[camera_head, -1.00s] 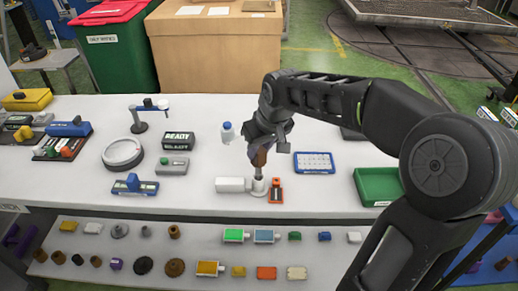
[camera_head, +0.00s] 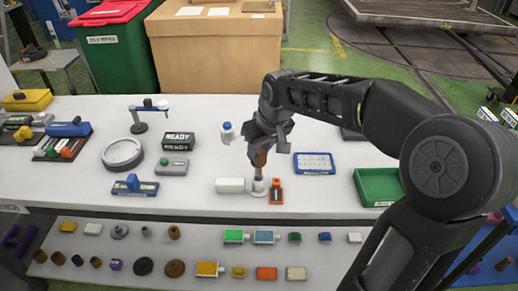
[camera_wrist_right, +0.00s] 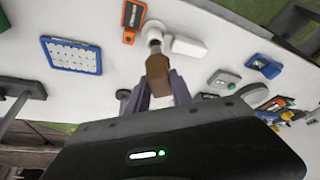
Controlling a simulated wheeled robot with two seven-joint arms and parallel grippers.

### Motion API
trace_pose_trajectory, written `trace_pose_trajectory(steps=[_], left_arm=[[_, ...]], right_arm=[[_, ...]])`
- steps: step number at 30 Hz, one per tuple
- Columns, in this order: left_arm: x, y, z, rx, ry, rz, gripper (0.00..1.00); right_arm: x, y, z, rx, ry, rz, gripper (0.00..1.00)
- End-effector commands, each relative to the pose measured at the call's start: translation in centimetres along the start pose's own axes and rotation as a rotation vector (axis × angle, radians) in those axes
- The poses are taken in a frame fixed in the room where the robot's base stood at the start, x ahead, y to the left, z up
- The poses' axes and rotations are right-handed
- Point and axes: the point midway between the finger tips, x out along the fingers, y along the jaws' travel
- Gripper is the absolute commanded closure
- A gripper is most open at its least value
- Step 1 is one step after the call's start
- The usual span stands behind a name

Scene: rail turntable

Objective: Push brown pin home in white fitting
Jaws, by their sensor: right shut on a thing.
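The brown pin (camera_head: 259,159) is upright in my right gripper (camera_head: 262,148), which is shut on it. In the right wrist view the brown pin (camera_wrist_right: 158,76) sits between the gripper's fingers (camera_wrist_right: 157,88), with a grey tip (camera_wrist_right: 154,45) pointing at the white fitting. The white fitting (camera_head: 232,185) lies on the table, a block with a round part (camera_head: 258,188) at its right end. It also shows in the right wrist view (camera_wrist_right: 188,46). The pin's lower end is at the round part; I cannot tell how deep it sits. My left gripper is not in view.
An orange device (camera_head: 276,190) stands just right of the fitting. A blue-framed panel (camera_head: 314,163) and a green tray (camera_head: 378,186) are further right. A small bottle (camera_head: 228,133), a READY sign box (camera_head: 178,141) and a grey button box (camera_head: 172,167) are to the left.

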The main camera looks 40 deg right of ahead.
Motion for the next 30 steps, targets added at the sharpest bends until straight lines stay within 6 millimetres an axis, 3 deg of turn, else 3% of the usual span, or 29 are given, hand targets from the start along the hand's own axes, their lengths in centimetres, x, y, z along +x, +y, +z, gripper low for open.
trace_pose_trajectory(steps=[30], left_arm=[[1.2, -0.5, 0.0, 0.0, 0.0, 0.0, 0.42]], right_arm=[[1.3, 0.0, 0.5, 0.0, 0.001, 0.0, 1.0]])
